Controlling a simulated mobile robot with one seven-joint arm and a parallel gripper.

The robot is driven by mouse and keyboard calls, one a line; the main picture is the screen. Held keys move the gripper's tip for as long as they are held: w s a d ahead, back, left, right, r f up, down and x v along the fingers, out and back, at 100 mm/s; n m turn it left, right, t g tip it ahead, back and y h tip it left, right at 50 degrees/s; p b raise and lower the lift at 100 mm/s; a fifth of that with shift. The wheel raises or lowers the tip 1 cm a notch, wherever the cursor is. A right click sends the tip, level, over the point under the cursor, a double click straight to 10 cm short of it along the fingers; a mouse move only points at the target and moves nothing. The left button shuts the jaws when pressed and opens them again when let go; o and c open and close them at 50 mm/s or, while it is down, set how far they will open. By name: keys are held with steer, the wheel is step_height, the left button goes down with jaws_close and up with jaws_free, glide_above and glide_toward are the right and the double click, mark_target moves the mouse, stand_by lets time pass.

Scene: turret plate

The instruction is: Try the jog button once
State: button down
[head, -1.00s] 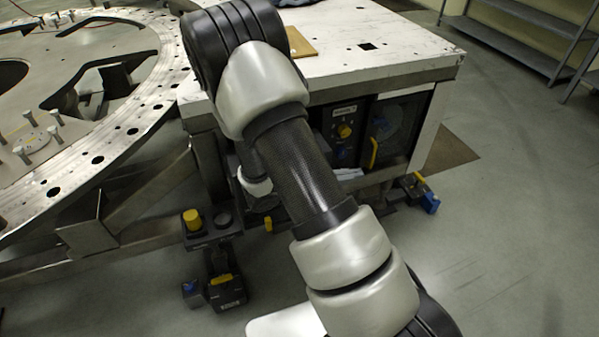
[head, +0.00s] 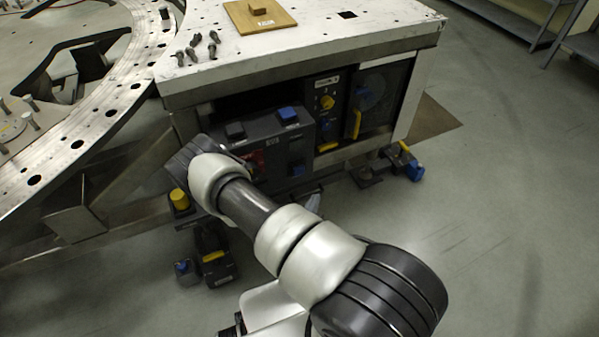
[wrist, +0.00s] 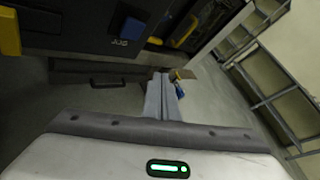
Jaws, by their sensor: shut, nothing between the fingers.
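A dark control box (head: 288,141) stands under the white-topped bench in the head view. It has a black button (head: 235,130) and a blue button (head: 288,115) on its top, and red and blue parts on its front. The lettering is too small to read there.
The bench (head: 350,45) carries a wooden board (head: 280,20) and several bolts. A large round plate (head: 75,140) lies at left. A yellow button (head: 180,199) and pedals (head: 215,258) sit low beside my arm. Floor is clear at right.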

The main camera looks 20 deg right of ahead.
steer(key=b, duration=0.3)
glide_toward(303, 172)
steer(key=shift+w+d+f, duration=0.25)
steer(key=shift+w+d, duration=0.15)
steer(key=shift+d, duration=0.25)
steer(key=shift+w+d+f, duration=0.3)
steer(key=shift+w+d, duration=0.1)
steer(key=shift+d, duration=0.25)
steer(key=shift+w+d+f, duration=0.25)
steer(key=shift+w+d, duration=0.15)
steer(key=shift+d, duration=0.25)
stand_by(0.3)
steer(key=shift+w, duration=0.45)
steer(key=shift+w, duration=0.65)
stand_by(0.8)
steer(key=shift+s, duration=1.1)
steer(key=shift+p, duration=0.3)
steer(key=shift+s+p, duration=0.8)
steer(key=shift+s, duration=1.7)
